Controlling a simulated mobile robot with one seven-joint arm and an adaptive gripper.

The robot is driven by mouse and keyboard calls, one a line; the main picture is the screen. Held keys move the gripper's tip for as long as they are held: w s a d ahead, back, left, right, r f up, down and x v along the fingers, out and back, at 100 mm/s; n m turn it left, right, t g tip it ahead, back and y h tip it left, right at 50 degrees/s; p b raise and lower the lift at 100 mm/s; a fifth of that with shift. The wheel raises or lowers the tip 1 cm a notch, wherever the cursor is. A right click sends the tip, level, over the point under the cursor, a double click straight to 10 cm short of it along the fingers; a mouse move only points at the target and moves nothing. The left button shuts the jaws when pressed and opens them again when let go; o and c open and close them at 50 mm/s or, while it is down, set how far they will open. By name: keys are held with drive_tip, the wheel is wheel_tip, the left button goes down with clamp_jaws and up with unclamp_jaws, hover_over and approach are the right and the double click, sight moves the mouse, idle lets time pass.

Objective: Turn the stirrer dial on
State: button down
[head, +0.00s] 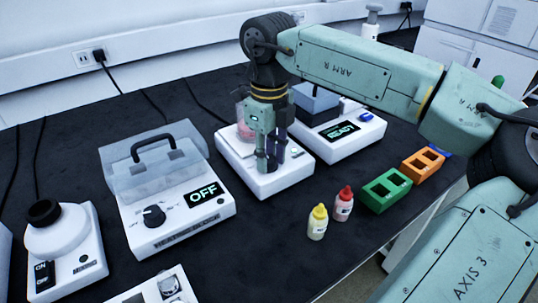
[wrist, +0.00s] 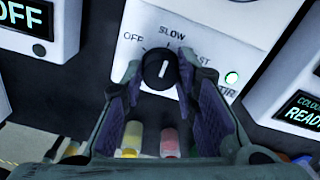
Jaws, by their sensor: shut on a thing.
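The stirrer (head: 292,177) is a white box in the middle of the bench, with a pink-tinted vessel (head: 243,128) on top. In the wrist view its front panel (wrist: 215,25) reads OFF, SLOW and FAST around a black dial (wrist: 160,67). The dial's white mark points up, roughly toward SLOW. A small light (wrist: 232,77) right of the dial glows greenish white. My gripper (head: 268,162) reaches down to the stirrer's front and is shut on the dial, one finger on each side. In the head view the fingers hide the dial.
Left of the stirrer stands a lidded device (head: 170,215) reading OFF. Close on its right is a device (head: 345,140) reading READY. Yellow (head: 317,224) and red-capped (head: 343,206) bottles and green (head: 385,190) and orange (head: 430,163) racks stand in front, to the right.

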sight(269, 158)
drive_tip(key=c, duration=1.2)
unclamp_jaws()
drive_tip(key=shift+c, duration=0.2)
wheel_tip(269, 158, up, 12)
